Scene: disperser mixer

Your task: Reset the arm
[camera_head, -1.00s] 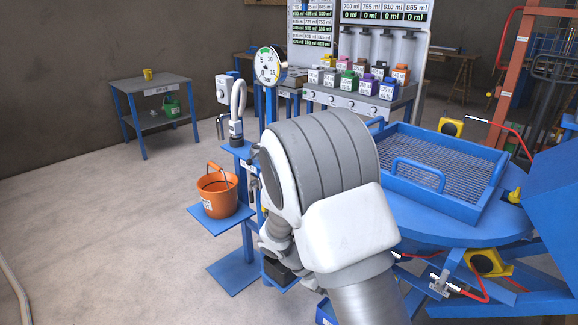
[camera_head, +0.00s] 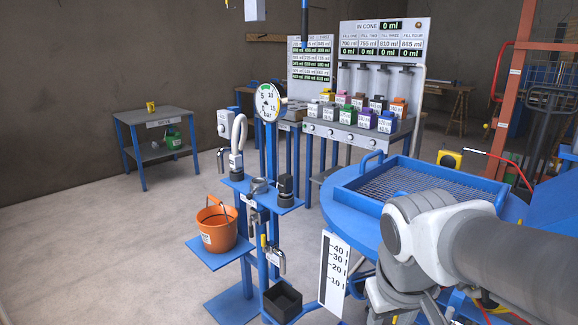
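My arm (camera_head: 425,235) shows at the lower right, in front of the round blue table. Its grey and white links come in from the right edge and bend downward. My gripper is not visible; the end of the arm runs down toward the bottom edge of the picture or is hidden behind the links. I cannot see anything held.
A blue stand carries a pressure gauge (camera_head: 267,101), an orange bucket (camera_head: 217,228) and a black box (camera_head: 283,300). A blue mesh tray (camera_head: 350,190) sits on the round table. A dispenser bench (camera_head: 350,135) with bottles stands behind. The floor at left is clear.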

